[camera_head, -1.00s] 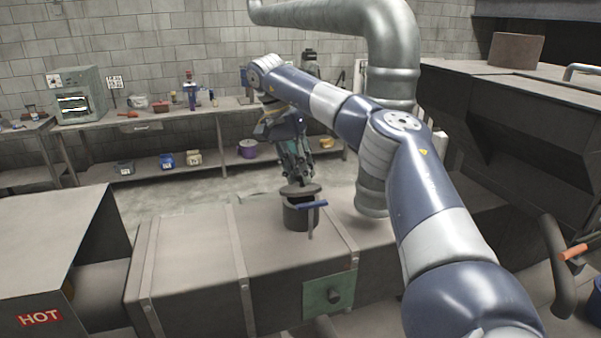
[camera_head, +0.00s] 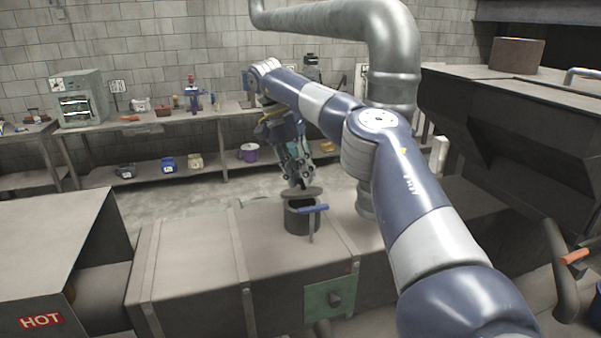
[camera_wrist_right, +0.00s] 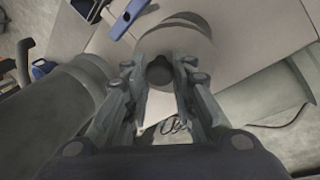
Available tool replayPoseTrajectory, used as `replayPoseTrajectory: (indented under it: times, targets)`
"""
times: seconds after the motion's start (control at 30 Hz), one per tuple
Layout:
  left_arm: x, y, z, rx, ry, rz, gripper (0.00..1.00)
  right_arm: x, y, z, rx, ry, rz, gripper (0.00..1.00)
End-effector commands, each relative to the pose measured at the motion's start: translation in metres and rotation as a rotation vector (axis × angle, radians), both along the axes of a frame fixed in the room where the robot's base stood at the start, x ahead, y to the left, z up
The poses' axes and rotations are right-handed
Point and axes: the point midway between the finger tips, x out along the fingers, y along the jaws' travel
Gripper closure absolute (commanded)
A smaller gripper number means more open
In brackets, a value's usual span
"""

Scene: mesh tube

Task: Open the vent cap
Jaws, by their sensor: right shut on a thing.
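The vent cap (camera_head: 301,192) is a flat grey round lid above a short dark vent pipe (camera_head: 297,222) on top of the metal duct. A dark gap shows between lid and pipe rim, so the lid stands partly raised. A blue-handled lever (camera_head: 313,209) sits at the pipe's front. My right gripper (camera_head: 299,184) reaches down from behind. In the right wrist view its fingers (camera_wrist_right: 160,82) are shut on the cap's dark knob (camera_wrist_right: 160,70), with the lid's disc (camera_wrist_right: 180,36) beyond. My left gripper is not in view.
The long metal duct (camera_head: 190,255) fills the front. A large silver pipe (camera_head: 392,60) rises behind my right arm, close by. A dark hopper (camera_head: 520,130) stands at the right. A workbench (camera_head: 180,116) with tools lines the back wall. Floor lies open between bench and duct.

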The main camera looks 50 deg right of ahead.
Motion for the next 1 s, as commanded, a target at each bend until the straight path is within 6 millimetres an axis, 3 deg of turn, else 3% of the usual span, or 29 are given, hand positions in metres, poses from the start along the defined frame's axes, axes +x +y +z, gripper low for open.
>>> replayPoseTrajectory:
  times: [0.53,0.57,0.63,1.0]
  targets:
    - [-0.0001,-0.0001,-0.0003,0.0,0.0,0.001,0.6,0.0007,0.0003,-0.0017,0.001,-0.002,0.0,1.0]
    - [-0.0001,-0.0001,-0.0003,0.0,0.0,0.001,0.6,0.0008,0.0002,-0.0017,0.001,-0.002,0.0,0.72]
    - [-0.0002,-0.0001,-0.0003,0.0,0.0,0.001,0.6,0.0007,0.0002,-0.0015,0.0,-0.002,0.0,0.56]
    - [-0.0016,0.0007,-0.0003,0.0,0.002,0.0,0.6,0.0001,0.0001,-0.0005,-0.001,-0.003,0.0,0.56]
